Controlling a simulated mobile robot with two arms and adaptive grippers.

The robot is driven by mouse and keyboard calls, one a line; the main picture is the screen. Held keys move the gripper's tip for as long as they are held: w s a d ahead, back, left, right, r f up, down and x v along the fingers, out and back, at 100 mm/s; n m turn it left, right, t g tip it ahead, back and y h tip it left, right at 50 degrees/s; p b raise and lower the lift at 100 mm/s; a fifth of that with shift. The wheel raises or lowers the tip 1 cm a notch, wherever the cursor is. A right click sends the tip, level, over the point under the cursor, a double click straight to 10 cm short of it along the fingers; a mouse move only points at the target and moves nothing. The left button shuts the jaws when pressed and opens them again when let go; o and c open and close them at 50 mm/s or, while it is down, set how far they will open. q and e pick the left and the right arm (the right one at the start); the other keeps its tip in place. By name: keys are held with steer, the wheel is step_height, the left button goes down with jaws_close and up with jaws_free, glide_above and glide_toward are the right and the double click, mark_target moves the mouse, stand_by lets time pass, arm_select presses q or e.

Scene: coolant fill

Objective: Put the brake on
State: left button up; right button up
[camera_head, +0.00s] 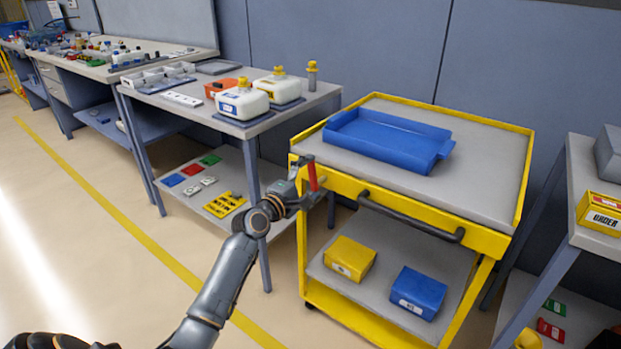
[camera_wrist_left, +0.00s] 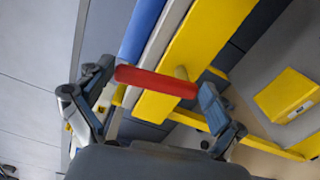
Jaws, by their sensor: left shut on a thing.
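The yellow cart (camera_head: 485,238) with a grey top stands in the middle of the head view. A red brake lever (camera_head: 312,175) stands about upright at its front left corner. My left gripper (camera_head: 306,188) is at this corner and is shut on the lever. In the left wrist view the red lever (camera_wrist_left: 155,80) spans the space between the fingers of my left gripper (camera_wrist_left: 160,92), in front of the cart's yellow edge (camera_wrist_left: 195,45). The fingers hide part of the lever in the head view. My right gripper is not in view.
A blue tray (camera_head: 385,138) lies on the cart top. A yellow box (camera_head: 349,258) and a blue box (camera_head: 417,292) sit on its lower shelf. A grey handle (camera_head: 410,217) crosses the front. A table with white jugs (camera_head: 243,103) stands left. The floor at left is clear.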

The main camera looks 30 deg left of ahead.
arm_select(q)
steer(key=shift+d, duration=0.1)
stand_by(0.4)
steer(key=o, duration=1.3)
steer(key=shift+o, duration=0.2)
steer(key=s, duration=1.2)
steer(key=shift+a, duration=0.45)
